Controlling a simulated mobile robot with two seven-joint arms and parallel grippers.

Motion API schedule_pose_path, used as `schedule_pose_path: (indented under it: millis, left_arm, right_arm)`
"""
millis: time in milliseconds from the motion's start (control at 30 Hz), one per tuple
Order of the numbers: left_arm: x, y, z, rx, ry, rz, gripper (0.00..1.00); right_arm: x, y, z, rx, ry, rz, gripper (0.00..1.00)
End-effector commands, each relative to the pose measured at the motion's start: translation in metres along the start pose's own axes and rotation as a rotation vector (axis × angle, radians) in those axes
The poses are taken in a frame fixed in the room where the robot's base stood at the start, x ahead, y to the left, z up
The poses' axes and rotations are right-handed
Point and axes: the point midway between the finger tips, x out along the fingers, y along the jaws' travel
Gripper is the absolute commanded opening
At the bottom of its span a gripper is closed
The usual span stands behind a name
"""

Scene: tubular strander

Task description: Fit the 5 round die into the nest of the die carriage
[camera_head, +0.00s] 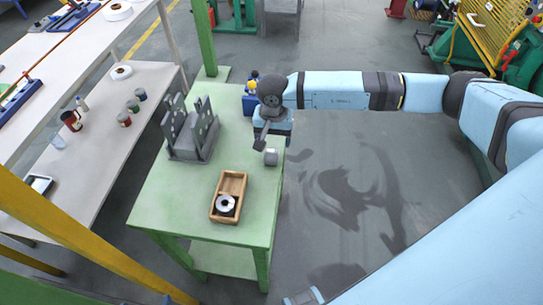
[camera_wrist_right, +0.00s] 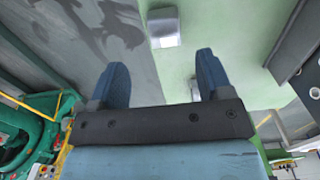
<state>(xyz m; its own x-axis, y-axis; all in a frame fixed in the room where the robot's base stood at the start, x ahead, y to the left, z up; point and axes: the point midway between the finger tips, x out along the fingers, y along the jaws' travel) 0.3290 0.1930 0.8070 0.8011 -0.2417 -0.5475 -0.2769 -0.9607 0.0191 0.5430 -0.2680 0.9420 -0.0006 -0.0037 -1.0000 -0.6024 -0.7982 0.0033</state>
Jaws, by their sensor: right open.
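A round metal die (camera_head: 221,204) with a dark centre lies in the near compartment of a small wooden box (camera_head: 241,181) on the green table. The grey die carriage (camera_head: 187,150), with two upright plates, stands further back on the table; its nest cannot be made out. My right gripper (camera_head: 262,143) is over the table's right side, pointing down, open and empty. A small grey block (camera_head: 271,158) stands by its fingers near the table edge. In the right wrist view the block (camera_wrist_right: 165,28) lies beyond the two spread blue fingers (camera_wrist_right: 162,65). My left gripper is not seen.
The green table (camera_head: 165,205) is clear around the wooden box. A blue item (camera_head: 249,105) stands at its back right. A shelf bench on the left holds several small cans (camera_head: 133,106) and a red mug (camera_head: 71,121). A green post (camera_head: 204,40) rises behind the table.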

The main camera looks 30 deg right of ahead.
Motion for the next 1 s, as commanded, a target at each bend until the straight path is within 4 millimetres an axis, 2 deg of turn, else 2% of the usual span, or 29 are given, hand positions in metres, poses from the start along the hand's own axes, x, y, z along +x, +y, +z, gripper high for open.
schedule_pose_path:
  millis: [133, 367, 700, 967, 1000]
  left_arm:
    - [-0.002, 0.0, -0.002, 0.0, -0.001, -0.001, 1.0]
    - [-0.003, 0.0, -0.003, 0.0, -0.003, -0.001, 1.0]
    - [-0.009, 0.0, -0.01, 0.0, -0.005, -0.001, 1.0]
    - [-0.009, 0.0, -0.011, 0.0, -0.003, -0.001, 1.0]
    - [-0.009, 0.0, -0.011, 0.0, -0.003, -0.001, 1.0]
  right_arm:
    - [0.026, 0.0, 0.0, 0.001, -0.003, 0.0, 0.72]
    - [0.043, -0.002, 0.0, 0.001, -0.002, -0.002, 0.72]
    - [0.087, -0.006, -0.004, 0.002, -0.003, -0.002, 0.72]
    - [0.092, -0.006, -0.004, 0.0, -0.002, -0.003, 0.72]
    - [0.092, -0.006, -0.004, 0.001, -0.002, -0.003, 0.7]
